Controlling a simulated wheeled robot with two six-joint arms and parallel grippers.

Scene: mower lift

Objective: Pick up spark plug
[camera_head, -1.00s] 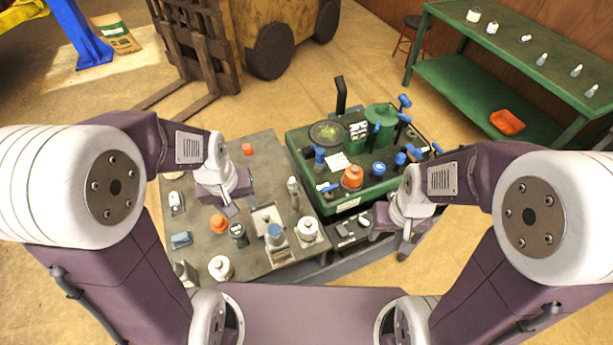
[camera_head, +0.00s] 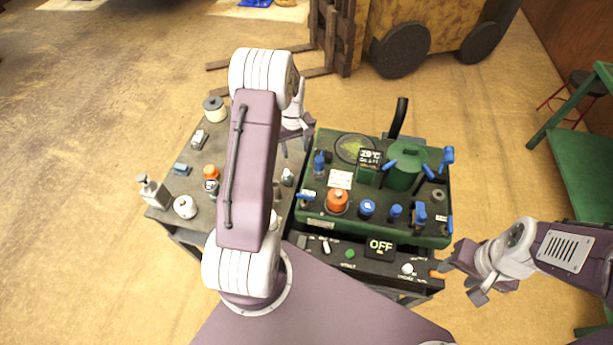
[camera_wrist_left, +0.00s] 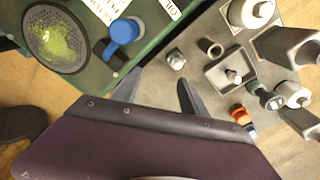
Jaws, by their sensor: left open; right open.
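A small grey metal piece (camera_head: 288,177), probably the spark plug, stands on the grey bench top near the green machine. In the left wrist view, it seems to be the hex-topped metal piece (camera_wrist_left: 176,60), just beyond the fingertips. My left gripper (camera_head: 295,148) is open and empty above the bench, beside the machine's left edge. Its two fingers (camera_wrist_left: 161,84) show apart, with the metal piece beyond the gap and apart from them. My right gripper (camera_head: 463,284) is open and empty near the right end of the control panel. My left arm hides part of the bench.
The green machine (camera_head: 330,225) with blue knobs and an orange cap borders the bench (camera_head: 207,133). A control panel (camera_head: 310,246) reads OFF. A metal tray (camera_wrist_left: 218,80), bottles and caps crowd the bench. A forklift (camera_head: 440,20) stands behind; a green shelf (camera_head: 583,160) is right.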

